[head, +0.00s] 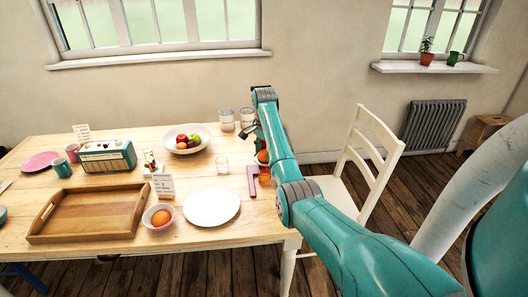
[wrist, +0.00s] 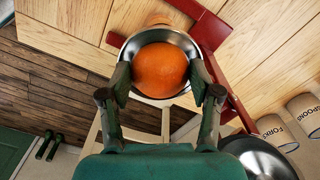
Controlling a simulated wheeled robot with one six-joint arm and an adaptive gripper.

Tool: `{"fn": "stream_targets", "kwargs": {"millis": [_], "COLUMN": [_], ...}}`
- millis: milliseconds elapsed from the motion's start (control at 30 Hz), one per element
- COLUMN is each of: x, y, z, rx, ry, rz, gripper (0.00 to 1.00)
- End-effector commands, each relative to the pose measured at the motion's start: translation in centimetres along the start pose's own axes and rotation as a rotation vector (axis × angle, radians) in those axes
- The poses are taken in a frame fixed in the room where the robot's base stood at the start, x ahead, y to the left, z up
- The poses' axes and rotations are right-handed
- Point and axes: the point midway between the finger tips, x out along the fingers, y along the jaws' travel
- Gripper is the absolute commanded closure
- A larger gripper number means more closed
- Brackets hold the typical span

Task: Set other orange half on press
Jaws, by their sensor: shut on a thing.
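My gripper (wrist: 160,76) is shut on an orange half (wrist: 160,70), one finger on each side, in the wrist view. The orange half appears over the round metal cup (wrist: 130,47) of the press, whose red frame (wrist: 212,36) shows beside it. I cannot tell whether the fruit touches the cup. In the head view the red press (head: 252,181) stands at the table's right end, and the held orange half (head: 263,156) shows just above it, partly hidden by my arm. A small orange thing (head: 265,180) shows low at the press.
A white plate (head: 212,207), a bowl (head: 146,217) with an orange, and a wooden tray (head: 40,232) lie left of the press. A clear glass (head: 222,164), fruit bowl (head: 206,143) and canisters (head: 227,120) stand behind. A white chair (head: 376,148) is close on the right.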

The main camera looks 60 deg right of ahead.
Motion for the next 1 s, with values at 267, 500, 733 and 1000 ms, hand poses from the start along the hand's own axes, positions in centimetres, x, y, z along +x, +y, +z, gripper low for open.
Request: {"fn": "stream_targets", "kwargs": {"millis": [267,500,733,1000], "x": [0.1,-0.2,-1.7,-3.6], "y": [0.0,-0.1,-0.3,-0.6], "z": [0.0,0.0,-0.1,-0.3], "rx": [0.0,0.0,-0.002,-0.005], "ry": [0.0,0.001,0.0,0.0], "rz": [0.0,-0.001,-0.001,-0.001], "gripper": [0.27,0.27,0.27,0.27]}}
